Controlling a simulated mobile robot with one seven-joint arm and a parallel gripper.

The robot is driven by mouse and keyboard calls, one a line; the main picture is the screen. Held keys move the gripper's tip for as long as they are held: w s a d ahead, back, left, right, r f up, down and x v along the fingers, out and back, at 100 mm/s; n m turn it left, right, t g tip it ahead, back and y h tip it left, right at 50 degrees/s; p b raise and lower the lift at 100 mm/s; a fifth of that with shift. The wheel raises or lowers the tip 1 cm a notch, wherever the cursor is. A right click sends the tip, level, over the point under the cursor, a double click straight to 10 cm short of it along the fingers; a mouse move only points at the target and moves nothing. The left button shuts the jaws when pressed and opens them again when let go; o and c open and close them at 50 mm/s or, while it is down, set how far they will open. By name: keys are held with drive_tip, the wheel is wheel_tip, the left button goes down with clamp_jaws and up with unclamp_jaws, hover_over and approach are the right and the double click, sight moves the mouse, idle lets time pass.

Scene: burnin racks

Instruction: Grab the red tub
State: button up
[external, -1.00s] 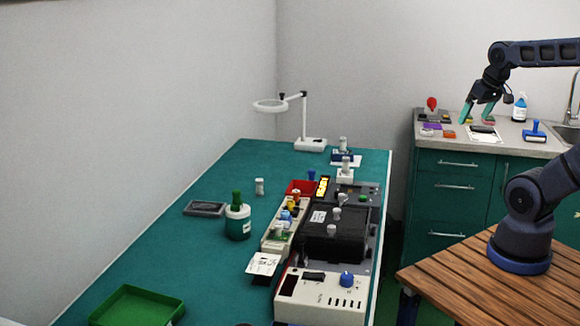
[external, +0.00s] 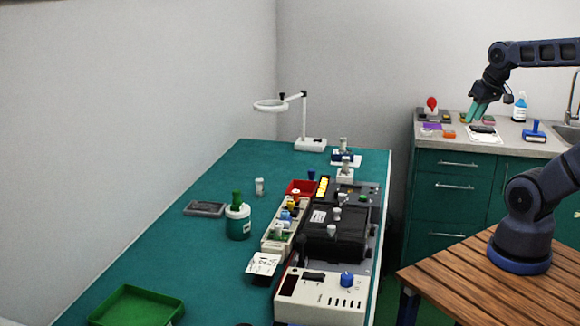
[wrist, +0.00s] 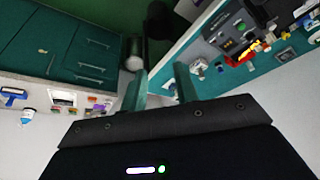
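The red tub (external: 297,184) is a small, low, open container on the teal bench, behind the cream strip of parts and left of the yellow-marked block. A small pale item shows inside it. My gripper (external: 477,116) is far to its right, over the back counter, pointing down. In the wrist view its two teal fingers (wrist: 161,70) are apart with nothing between them. The wrist view shows the bench tilted at upper right, with small red and yellow patches there; I cannot tell if one is the tub.
A black-topped test unit (external: 335,238) and a cream parts strip (external: 270,240) stand in front of the tub. A magnifier lamp (external: 303,120) stands behind. A teal pot (external: 238,222) and green tray (external: 135,306) are left. Bare bench lies left of the tub.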

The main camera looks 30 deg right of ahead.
drive_tip(key=w+a+r+n+g, duration=0.1)
drive_tip(key=w+a+r+n, duration=0.2)
drive_tip(key=w, duration=0.4)
drive_tip(key=w+a+n, duration=0.3)
drive_tip(key=w+n, duration=0.1)
drive_tip(key=w, duration=0.4)
drive_tip(key=n+g, duration=0.4)
drive_tip(key=n, duration=1.6)
hover_over(290, 187)
wheel_tip(290, 187, down, 25)
drive_tip(key=shift+s+a+f, duration=0.2)
drive_tip(key=shift+f, duration=5.05)
clamp_jaws()
